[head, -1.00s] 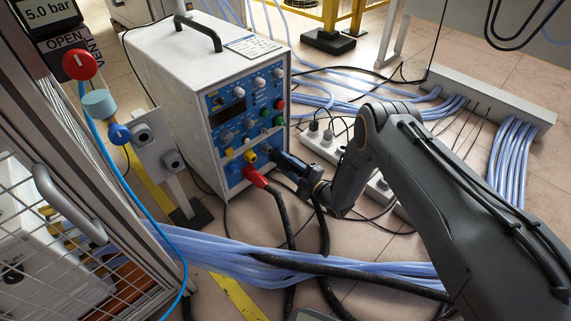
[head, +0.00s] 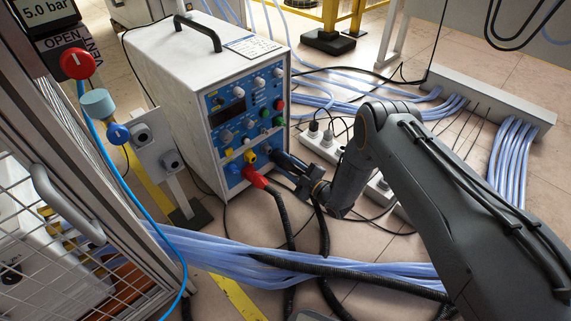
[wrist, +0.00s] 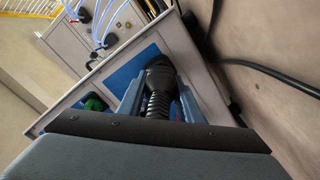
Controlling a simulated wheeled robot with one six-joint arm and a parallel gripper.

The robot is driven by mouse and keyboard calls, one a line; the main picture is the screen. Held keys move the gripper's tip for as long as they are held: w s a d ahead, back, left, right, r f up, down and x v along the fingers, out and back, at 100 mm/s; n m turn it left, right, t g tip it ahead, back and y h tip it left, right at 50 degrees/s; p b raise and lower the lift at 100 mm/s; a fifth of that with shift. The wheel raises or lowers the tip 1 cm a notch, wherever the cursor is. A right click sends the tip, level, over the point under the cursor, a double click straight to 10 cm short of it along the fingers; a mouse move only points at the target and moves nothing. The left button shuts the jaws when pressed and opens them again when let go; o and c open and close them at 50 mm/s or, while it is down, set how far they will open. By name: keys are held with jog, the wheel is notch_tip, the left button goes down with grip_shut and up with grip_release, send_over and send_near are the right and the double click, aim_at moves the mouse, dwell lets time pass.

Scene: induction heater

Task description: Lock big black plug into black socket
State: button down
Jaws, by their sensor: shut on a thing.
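The big black plug (head: 287,162) is at the lower right of the heater's blue front panel, with its front end at the panel. It also shows in the wrist view (wrist: 158,78), with its ribbed sleeve between the fingers. My gripper (head: 300,178) is shut on the plug; its blue fingers lie either side of it in the wrist view (wrist: 160,100). The black socket is hidden behind the plug, so I cannot tell how deep the plug sits or whether it is locked.
A red plug (head: 256,178) with a thick black cable sits in the panel just left of the black plug. The white heater (head: 170,85) stands behind. A power strip (head: 322,145) lies right, close to my arm. Blue hoses (head: 220,255) cross the floor in front.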

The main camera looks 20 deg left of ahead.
aim_at(293, 169)
jog(key=shift+w+m, duration=0.1)
jog(key=shift+m, duration=0.6)
jog(key=c, duration=1.2)
grip_release()
jog(key=shift+a+r, duration=0.1)
jog(key=shift+r, duration=0.05)
jog(key=p+v, duration=0.3)
jog(key=v, duration=0.3)
jog(key=shift+d, duration=0.3)
jog(key=shift+s+d+f, duration=0.25)
jog(key=shift+s+d, duration=0.25)
jog(key=shift+d, duration=0.15)
